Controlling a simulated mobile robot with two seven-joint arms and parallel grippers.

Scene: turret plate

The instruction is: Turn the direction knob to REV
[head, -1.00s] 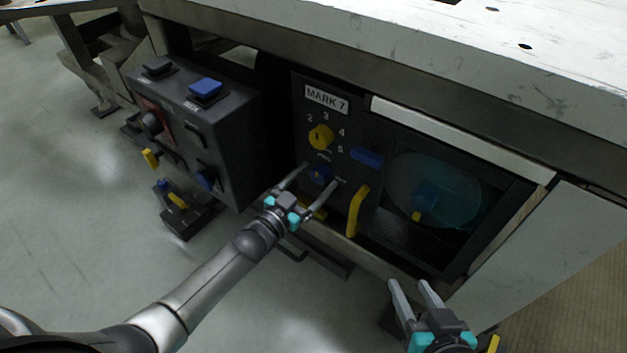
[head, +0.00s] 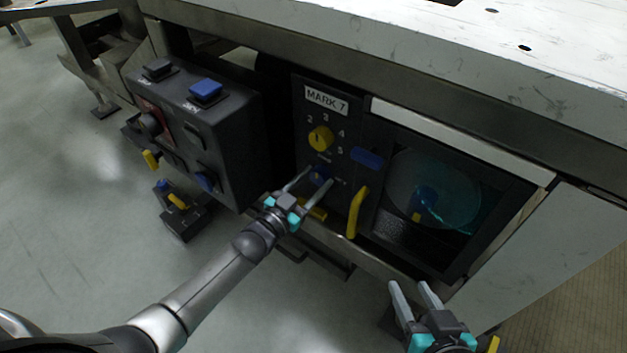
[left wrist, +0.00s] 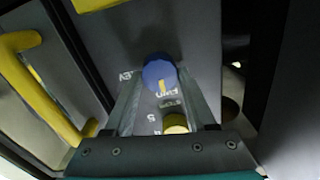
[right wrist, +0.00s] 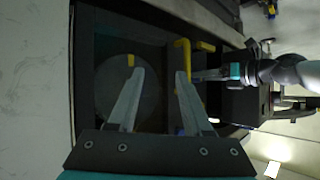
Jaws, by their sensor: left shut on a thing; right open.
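The blue direction knob (head: 320,175) sits on the dark MARK 7 panel below the yellow numbered knob (head: 320,138). In the left wrist view the blue knob (left wrist: 160,72) is between my left fingers, and its yellow mark points down in the picture, toward small white lettering. Letters ending in "EV" show left of it; the rest is hidden. My left gripper (head: 317,178) is shut on the blue knob. My right gripper (head: 412,285) is open and empty, low in front of the cabinet's right side. It also shows open in the right wrist view (right wrist: 158,75).
A yellow handle (head: 357,212) and a blue rectangular part (head: 367,158) are right of the knob. A window (head: 450,205) with a round disc lies farther right. A dark control box (head: 225,130) stands left. The white tabletop (head: 450,50) overhangs above.

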